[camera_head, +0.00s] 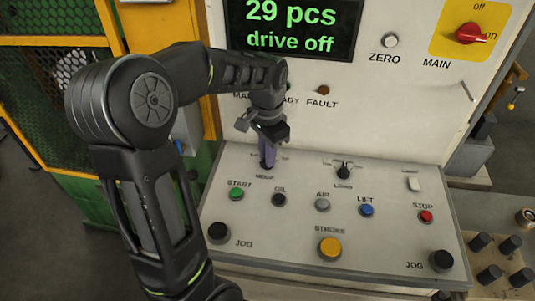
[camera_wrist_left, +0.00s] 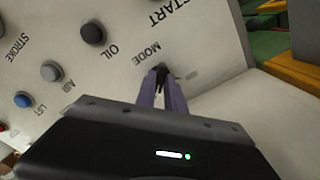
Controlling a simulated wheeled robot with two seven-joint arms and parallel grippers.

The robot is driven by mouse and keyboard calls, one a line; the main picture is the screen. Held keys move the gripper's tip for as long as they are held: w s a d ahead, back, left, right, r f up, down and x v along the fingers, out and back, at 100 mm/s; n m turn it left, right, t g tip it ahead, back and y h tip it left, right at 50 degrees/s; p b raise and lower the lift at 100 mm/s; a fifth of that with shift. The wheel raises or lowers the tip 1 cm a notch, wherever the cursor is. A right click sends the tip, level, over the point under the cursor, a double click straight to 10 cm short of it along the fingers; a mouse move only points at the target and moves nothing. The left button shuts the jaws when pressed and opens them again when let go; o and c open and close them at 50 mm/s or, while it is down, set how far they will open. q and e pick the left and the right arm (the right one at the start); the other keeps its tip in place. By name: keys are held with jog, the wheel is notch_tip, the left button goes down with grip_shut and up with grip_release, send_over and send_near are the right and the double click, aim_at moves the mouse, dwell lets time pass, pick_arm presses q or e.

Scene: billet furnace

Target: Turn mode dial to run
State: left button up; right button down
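The mode dial (camera_wrist_left: 161,72) is a small black knob above the word MODE on the sloped control panel (camera_head: 300,205). In the head view it is mostly hidden by my left gripper (camera_head: 266,164), whose purple fingers point down onto it. In the left wrist view my left gripper (camera_wrist_left: 162,82) has one finger on each side of the knob, close against it, and looks shut on it. The dial's pointer and its position labels are too hidden or blurred to read. My right gripper is not in view.
The panel has START (camera_head: 236,194), OIL (camera_head: 279,200), LIFT (camera_head: 367,210) and STOP (camera_head: 426,216) buttons, and a second black dial (camera_head: 344,171) to the right. A screen (camera_head: 290,28) reads "29 pcs drive off". The red main switch (camera_head: 470,33) is upper right.

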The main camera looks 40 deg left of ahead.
pick_arm(q)
jog(key=o, duration=0.4)
notch_tip(320, 180, up, 8)
jog(key=shift+f+b, duration=0.1)
jog(key=shift+b, duration=0.35)
jog(key=shift+s, duration=0.1)
dwell(0.5)
